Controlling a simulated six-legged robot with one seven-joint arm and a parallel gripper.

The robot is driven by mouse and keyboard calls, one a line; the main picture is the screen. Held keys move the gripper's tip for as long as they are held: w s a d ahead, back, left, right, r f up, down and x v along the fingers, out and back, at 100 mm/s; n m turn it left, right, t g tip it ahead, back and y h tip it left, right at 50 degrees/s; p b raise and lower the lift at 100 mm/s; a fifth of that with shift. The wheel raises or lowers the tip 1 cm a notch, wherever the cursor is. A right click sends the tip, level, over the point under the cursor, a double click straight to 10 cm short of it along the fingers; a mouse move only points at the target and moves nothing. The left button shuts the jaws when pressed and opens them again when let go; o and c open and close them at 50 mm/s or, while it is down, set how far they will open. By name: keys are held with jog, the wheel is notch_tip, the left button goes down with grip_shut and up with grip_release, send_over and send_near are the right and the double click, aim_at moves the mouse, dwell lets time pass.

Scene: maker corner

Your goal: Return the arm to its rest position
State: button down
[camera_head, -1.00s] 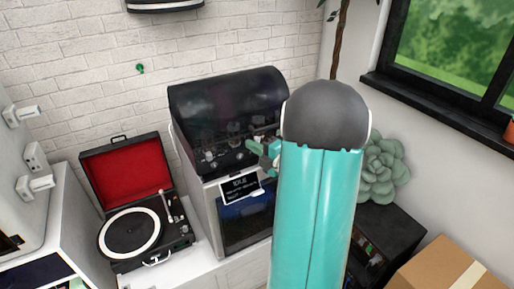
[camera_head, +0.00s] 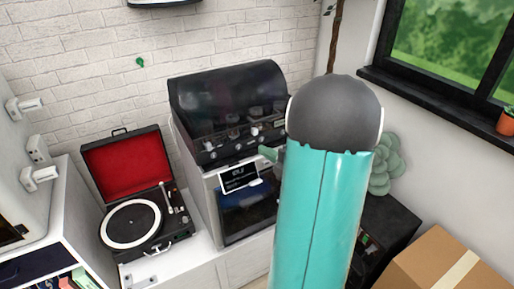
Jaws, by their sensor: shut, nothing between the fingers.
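My arm shows as a large teal link with a dark grey rounded joint on top, upright in the right half of the view. My gripper (camera_head: 268,154) shows only as a small teal tip at the left edge of this link, in front of the black-lidded machine (camera_head: 229,110). It is shut and holds nothing. The rest of the gripper and the forearm are hidden behind the link.
An open record player (camera_head: 135,222) with a red-lined lid stands on the white cabinet, left of the machine. A small display (camera_head: 239,177) sits on the machine's front. A succulent (camera_head: 384,168), a dark shelf (camera_head: 391,225) and a cardboard box (camera_head: 436,262) are at right.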

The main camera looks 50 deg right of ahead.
jog(key=shift+s, duration=0.3)
dwell(0.4)
jog(key=w+a+r+m+g+h, duration=0.5)
jog(key=w+a+r+m+h, duration=0.15)
jog(key=a+r+m, duration=0.35)
jog(key=s+a+f+m+g+y, duration=0.1)
jog(key=s+a+m+g+y, duration=0.1)
jog(key=s+a, duration=0.6)
jog(key=s+a+f+m+g+y, duration=0.1)
jog(key=s+a+m+g+y, duration=0.2)
jog(key=a, duration=1.3)
jog(key=s+m+g, duration=0.2)
jog(key=s+m, duration=0.1)
jog(key=s, duration=0.1)
jog(key=shift+s+a+f+m, duration=0.15)
jog(key=shift+s+f+m, duration=0.15)
jog(key=shift+s, duration=0.1)
jog(key=shift+y, duration=0.25)
